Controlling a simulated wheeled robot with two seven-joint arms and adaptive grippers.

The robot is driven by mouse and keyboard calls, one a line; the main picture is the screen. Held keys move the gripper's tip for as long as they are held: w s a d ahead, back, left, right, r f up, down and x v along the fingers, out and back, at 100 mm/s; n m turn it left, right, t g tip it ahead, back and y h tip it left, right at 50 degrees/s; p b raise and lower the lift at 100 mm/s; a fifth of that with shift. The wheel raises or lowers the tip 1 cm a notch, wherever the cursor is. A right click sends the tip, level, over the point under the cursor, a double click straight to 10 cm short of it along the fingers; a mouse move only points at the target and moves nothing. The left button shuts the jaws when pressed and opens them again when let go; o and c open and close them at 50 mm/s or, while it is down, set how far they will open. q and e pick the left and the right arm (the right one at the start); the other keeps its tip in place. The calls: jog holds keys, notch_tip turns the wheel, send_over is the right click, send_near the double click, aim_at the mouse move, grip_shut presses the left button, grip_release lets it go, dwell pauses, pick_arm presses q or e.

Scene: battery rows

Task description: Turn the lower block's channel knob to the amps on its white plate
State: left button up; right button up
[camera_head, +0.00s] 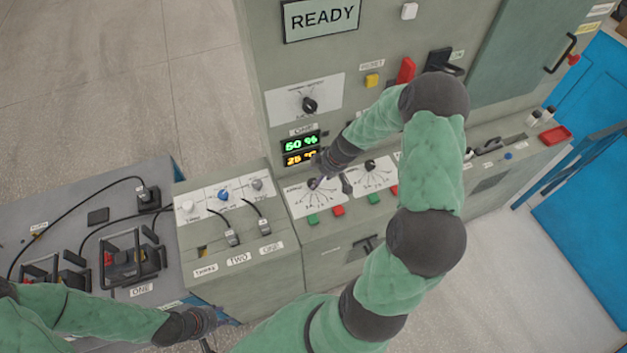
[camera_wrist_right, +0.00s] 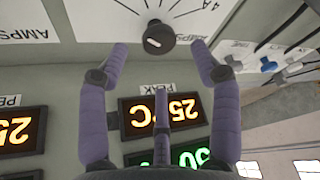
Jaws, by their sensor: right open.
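A white dial plate (camera_head: 300,201) marked AMPS lies on the console. Its black knob (camera_head: 313,184) is partly covered by my right gripper (camera_head: 329,182) in the head view. In the right wrist view the knob (camera_wrist_right: 158,38) appears upside down with a white mark, under scale lines on its plate (camera_wrist_right: 125,12). My right gripper's (camera_wrist_right: 159,47) fingers are open, one each side of the knob in the picture; I cannot tell whether they touch it. A second dial plate with a black knob (camera_head: 370,166) is to the right. My left gripper (camera_head: 208,321) is at bottom left; its opening is unclear.
A display (camera_head: 301,149) with green 50 % and amber 25 °C digits stands behind the dial. Green (camera_head: 313,220) and red buttons (camera_head: 338,210) sit in front. Small white, blue (camera_head: 223,195) and grey knobs are left. Another dial (camera_head: 309,104) is on the upright panel.

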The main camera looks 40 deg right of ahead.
aim_at(313, 182)
jog(key=x, duration=0.5)
jog(key=c, duration=1.1)
